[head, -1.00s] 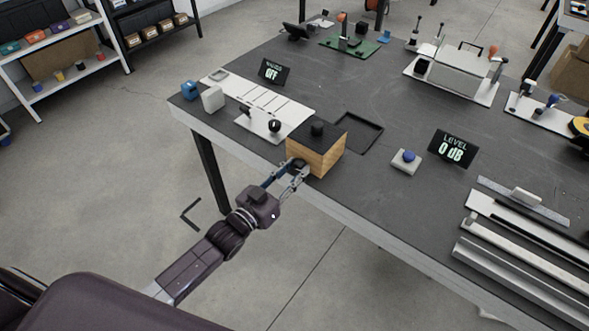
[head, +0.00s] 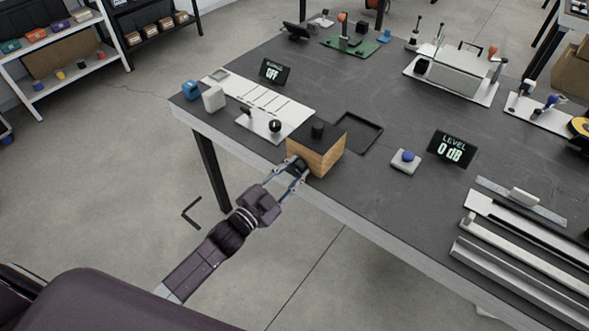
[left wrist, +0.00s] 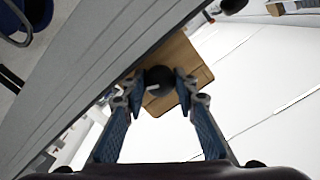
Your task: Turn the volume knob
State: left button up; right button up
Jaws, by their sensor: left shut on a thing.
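A wooden box (head: 322,159) with a black top stands at the table's front edge, with a small black knob on its top (head: 318,129). A dark round knob (left wrist: 159,80) with a pale mark is on the box's front face. My left gripper (head: 298,170) reaches it from the front and is shut on this front knob, a fingertip on each side, as the left wrist view (left wrist: 160,88) shows. A small display (head: 452,149) to the right reads "LEVEL 0 dB". My right gripper is not in view.
A white panel with a dark knob (head: 274,126) lies left of the box, by a display (head: 273,72) reading "OFF". A black tray (head: 374,146) is behind the box. A blue button (head: 407,156) and metal rails (head: 516,262) are to the right.

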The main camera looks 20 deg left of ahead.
pick_arm(q)
jog(key=shift+m, duration=0.3)
jog(key=o, duration=1.1)
jog(key=shift+o, duration=0.2)
jog(key=shift+s+f, duration=0.1)
jog(key=shift+s+a, duration=0.15)
jog(key=shift+s, duration=0.15)
jog(key=v, duration=0.7)
